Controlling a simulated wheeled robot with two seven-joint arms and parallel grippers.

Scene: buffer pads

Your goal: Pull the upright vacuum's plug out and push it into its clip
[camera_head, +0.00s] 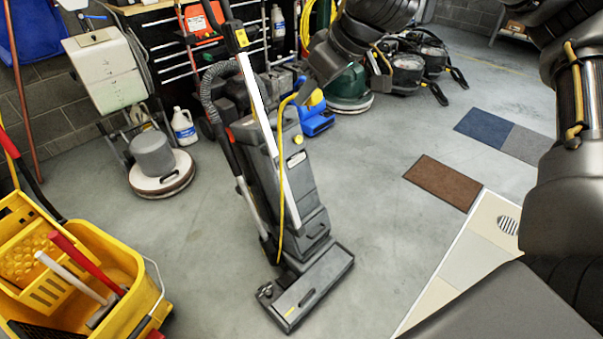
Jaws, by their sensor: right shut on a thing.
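The upright vacuum (297,180) stands in the middle of the floor, grey and black with a white stripe along its tilted handle. A yellow cord (281,180) hangs down its front in a long loop. My right gripper (299,96) is at the vacuum's upper right side, beside the body. It is shut at the top end of the yellow cord, where the plug is; the plug is small and mostly hidden by the fingers. The clip cannot be made out clearly. My left gripper is not in view.
A yellow mop bucket (100,262) stands at the lower left, and a floor polisher (155,160) behind it. Other cleaning machines (410,65) and a tool chest (165,45) line the back. Floor mats (443,183) lie at the right. Bare floor surrounds the vacuum's base.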

